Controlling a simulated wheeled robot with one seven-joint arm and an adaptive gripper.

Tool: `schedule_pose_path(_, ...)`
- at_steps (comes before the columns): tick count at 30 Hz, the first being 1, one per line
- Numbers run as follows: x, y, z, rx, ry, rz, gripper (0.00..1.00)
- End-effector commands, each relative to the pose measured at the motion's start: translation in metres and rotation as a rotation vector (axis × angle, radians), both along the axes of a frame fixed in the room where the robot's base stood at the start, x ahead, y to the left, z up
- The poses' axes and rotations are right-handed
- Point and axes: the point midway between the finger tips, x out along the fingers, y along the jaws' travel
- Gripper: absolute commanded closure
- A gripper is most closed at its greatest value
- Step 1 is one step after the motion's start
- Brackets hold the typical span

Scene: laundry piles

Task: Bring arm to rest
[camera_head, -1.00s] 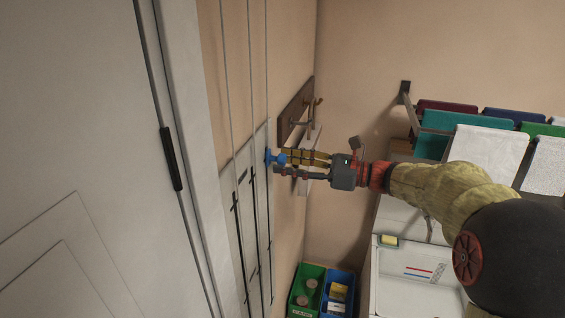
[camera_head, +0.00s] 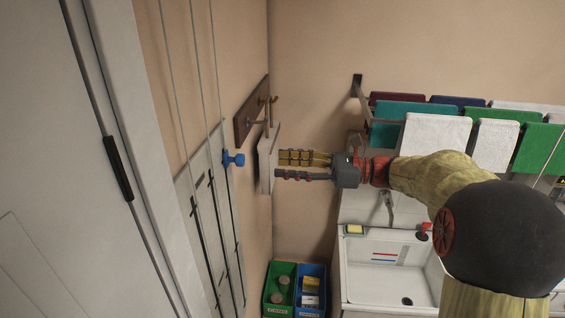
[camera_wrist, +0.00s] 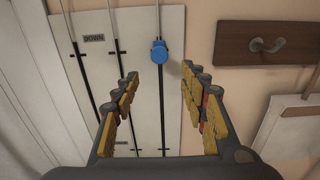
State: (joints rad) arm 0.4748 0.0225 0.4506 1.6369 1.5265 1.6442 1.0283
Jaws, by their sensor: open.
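My gripper (camera_head: 279,167) is open and empty, in front of the wall in the head view, with my arm stretched out from the right. In the wrist view the two yellow-padded fingers (camera_wrist: 160,90) stand wide apart. A blue knob (camera_head: 234,159) sits on a vertical rod of the white wall panel, left of my fingertips and apart from them. In the wrist view the blue knob (camera_wrist: 159,52) shows beyond and between the fingers, with nothing gripped.
A wooden hook rack (camera_head: 252,112) and a pale box (camera_head: 266,160) are on the wall near my fingers. A white door stands left.

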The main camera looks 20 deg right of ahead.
Motion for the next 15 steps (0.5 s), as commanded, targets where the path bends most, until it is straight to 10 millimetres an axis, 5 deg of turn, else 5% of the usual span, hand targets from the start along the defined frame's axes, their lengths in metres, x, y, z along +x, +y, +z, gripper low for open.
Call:
schedule_pose_path(5, 0.005, -0.002, -0.01, -0.074, -0.082, -0.02, 0.57)
schedule_pose_path(10, -0.015, -0.004, -0.094, -0.369, -0.145, 0.028, 0.57)
schedule_pose_path(15, -0.083, -0.004, -0.183, -0.777, -0.286, 0.225, 0.57)
